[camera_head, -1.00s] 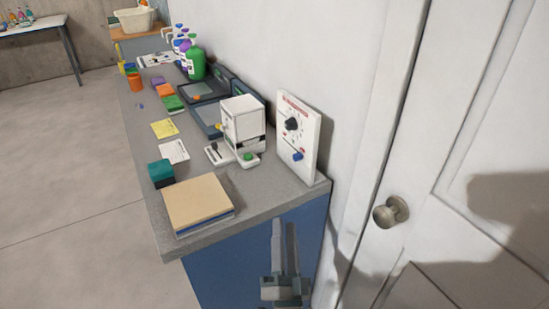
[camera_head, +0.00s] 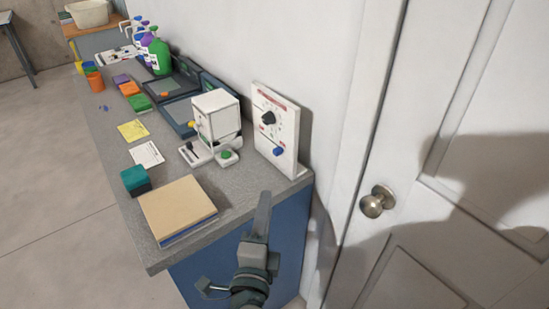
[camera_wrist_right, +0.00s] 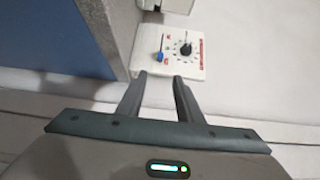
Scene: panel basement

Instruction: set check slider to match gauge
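A white panel (camera_head: 290,152) stands upright at the counter's right end against the wall. It carries a black round knob (camera_head: 268,118) with marks around it and a blue knob (camera_head: 279,151) below. In the right wrist view the panel (camera_wrist_right: 198,68) lies ahead of the fingertips, with the black knob (camera_wrist_right: 186,49) and the blue knob (camera_wrist_right: 160,57) on a thin dark slot line. My right gripper (camera_head: 264,196) is at the counter's front edge, below the panel and apart from it. Its fingers (camera_wrist_right: 161,76) are spread and empty. No gauge reading is legible. My left gripper is not in view.
A white boxy device (camera_head: 217,115) with a green button (camera_head: 226,154) stands left of the panel. A tan-topped block (camera_head: 178,208) and teal block (camera_head: 135,180) lie at the counter's near end. A door with a round knob (camera_head: 377,201) is at right.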

